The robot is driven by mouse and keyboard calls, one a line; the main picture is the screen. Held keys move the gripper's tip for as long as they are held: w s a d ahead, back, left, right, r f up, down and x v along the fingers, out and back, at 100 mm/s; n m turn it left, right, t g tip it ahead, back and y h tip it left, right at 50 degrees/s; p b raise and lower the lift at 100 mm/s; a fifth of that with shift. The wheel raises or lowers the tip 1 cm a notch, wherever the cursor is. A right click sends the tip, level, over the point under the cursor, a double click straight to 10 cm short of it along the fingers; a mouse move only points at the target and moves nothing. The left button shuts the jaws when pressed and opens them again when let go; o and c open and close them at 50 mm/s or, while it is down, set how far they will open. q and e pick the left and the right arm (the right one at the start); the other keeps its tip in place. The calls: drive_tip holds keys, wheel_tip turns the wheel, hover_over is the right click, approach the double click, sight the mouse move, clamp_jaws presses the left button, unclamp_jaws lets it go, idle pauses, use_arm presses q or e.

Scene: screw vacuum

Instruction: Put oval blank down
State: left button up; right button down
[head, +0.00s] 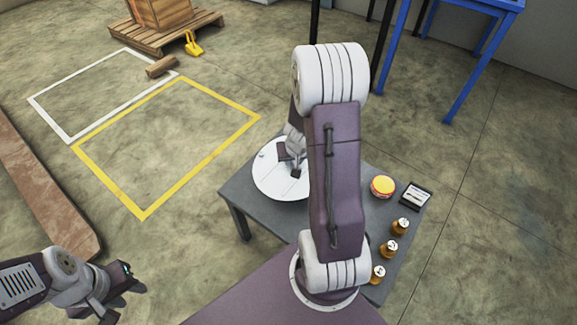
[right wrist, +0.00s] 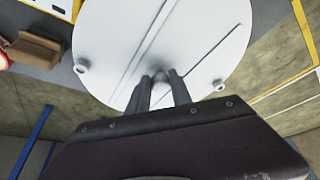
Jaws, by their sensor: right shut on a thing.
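The oval blank (head: 268,178) is a white, flat, round-looking plate at the left side of the grey table (head: 240,195) in the head view. It fills the upper middle of the right wrist view (right wrist: 130,40), with a thin ridge and small round knobs on it. My right arm hides part of the plate and table. Whether the plate touches the tabletop, I cannot tell. My left gripper (head: 128,289) is low at the left, away from the table, its jaw gap unclear.
A yellow-topped round tin (head: 383,187), a small dark box (head: 415,196) and several brass-coloured weights (head: 389,248) stand at the table's right. Yellow (head: 142,216) and white (head: 68,139) floor outlines lie left. A crate (head: 162,12) on a pallet (head: 168,35) is behind.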

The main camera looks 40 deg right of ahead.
drive_tip(key=shift+w+a+f, duration=0.1)
drive_tip(key=shift+w+f, duration=0.25)
drive_tip(key=shift+w, duration=0.25)
drive_tip(key=shift+w+f, duration=0.3)
drive_tip(key=shift+w, duration=0.3)
wheel_tip(320, 180, down, 4)
drive_tip(key=b, duration=0.4)
drive_tip(key=shift+f, duration=0.25)
drive_tip(key=shift+r, duration=0.25)
drive_tip(key=shift+f, duration=0.15)
drive_tip(key=c, duration=1.1)
unclamp_jaws()
drive_tip(key=shift+c, duration=0.2)
